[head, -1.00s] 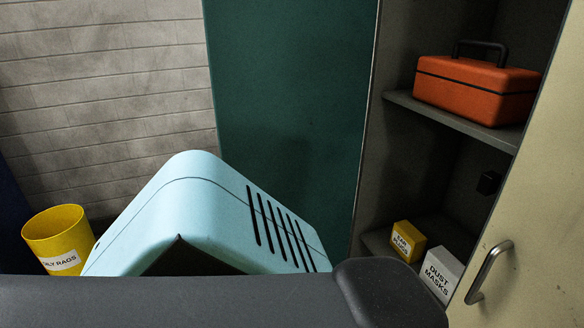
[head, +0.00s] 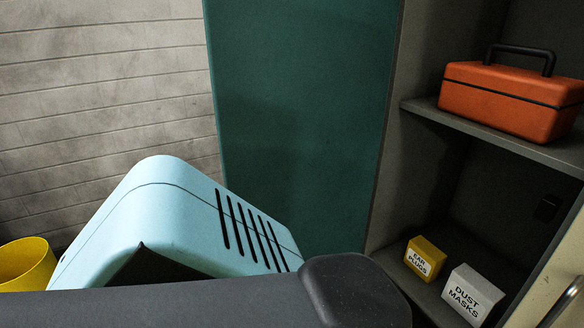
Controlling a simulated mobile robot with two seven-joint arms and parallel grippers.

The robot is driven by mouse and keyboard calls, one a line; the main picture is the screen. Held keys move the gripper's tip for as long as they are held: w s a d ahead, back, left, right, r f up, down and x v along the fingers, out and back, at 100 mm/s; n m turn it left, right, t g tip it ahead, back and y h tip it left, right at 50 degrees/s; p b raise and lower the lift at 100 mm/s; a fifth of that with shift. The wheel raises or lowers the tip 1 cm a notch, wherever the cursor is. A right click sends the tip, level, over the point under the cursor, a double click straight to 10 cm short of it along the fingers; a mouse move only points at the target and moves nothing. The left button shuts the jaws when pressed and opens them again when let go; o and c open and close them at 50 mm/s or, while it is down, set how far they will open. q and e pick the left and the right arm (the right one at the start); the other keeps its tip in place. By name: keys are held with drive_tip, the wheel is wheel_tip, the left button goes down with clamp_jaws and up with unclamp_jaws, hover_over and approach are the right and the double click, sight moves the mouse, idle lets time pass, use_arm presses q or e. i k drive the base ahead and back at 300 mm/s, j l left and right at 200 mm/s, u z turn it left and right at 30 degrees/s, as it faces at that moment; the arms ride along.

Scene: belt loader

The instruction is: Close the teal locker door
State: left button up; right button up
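A tall dark teal panel (head: 300,110) stands left of an open locker compartment in the head view. No handle shows on it, and I cannot tell whether it is a door or the locker's side. A cream door (head: 570,255) with a metal bar handle (head: 562,303) is cut off at the lower right, and the compartment beside it stands uncovered. Neither gripper is in view. Large foreground parts cover the lower left and middle and hide the panel's lower end.
The locker's grey shelf (head: 490,135) bears an orange toolbox (head: 510,97). Below are a yellow ear plugs box (head: 425,258) and a white dust masks box (head: 473,295). A yellow bin (head: 25,265) stands at the left by the pale plank-patterned wall (head: 100,100).

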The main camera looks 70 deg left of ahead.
sight(299, 89)
drive_tip(key=k+j, duration=0.15)
drive_tip(key=j, duration=0.25)
drive_tip(key=k+j, duration=0.15)
drive_tip(key=j, duration=0.3)
drive_tip(key=k+j+z, duration=0.1)
drive_tip(key=j, duration=0.3)
drive_tip(key=k+j, duration=0.2)
drive_tip(key=j, duration=0.25)
drive_tip(key=k+j, duration=0.15)
drive_tip(key=j, duration=0.25)
drive_tip(key=k+j, duration=0.15)
drive_tip(key=j, duration=0.25)
drive_tip(key=k+j+z, duration=0.1)
drive_tip(key=j, duration=0.3)
drive_tip(key=k+j, duration=0.25)
drive_tip(key=j, duration=0.15)
